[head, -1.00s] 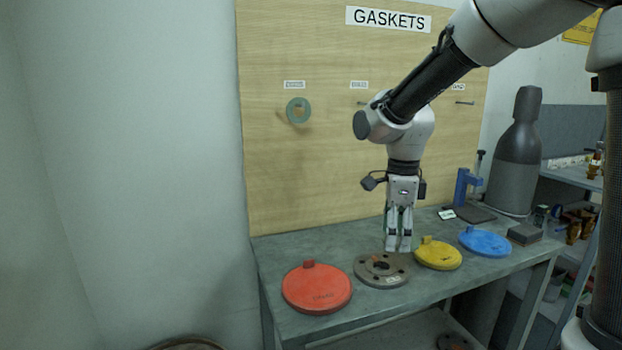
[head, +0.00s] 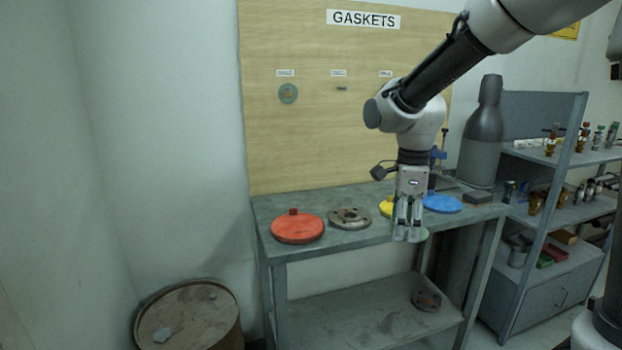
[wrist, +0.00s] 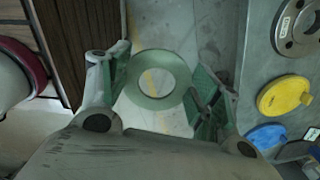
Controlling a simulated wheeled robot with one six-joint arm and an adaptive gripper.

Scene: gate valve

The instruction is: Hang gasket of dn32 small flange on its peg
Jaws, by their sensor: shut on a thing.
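My gripper (head: 407,237) is shut on a pale green ring gasket (head: 424,235), in front of the workbench's edge. In the wrist view the gasket (wrist: 157,103) shows as a flat ring between the two fingers. In the head view the fingers cover most of it. The gasket board (head: 300,150) stands behind the bench. Another green gasket (head: 288,86) hangs at its left position. The middle peg (head: 342,88) is bare under its label. My arm hides the peg position below the right label (head: 385,73). A grey bolt-hole flange (head: 349,212) lies on the bench.
The workbench (head: 262,215) carries a red disc (head: 297,228), a yellow disc (head: 386,208) and a blue disc (head: 442,203). A grey cylinder (head: 482,150) and a shelf unit (head: 560,205) stand right. A drum (head: 190,318) stands at front left. Another flange (head: 426,299) lies on the lower shelf.

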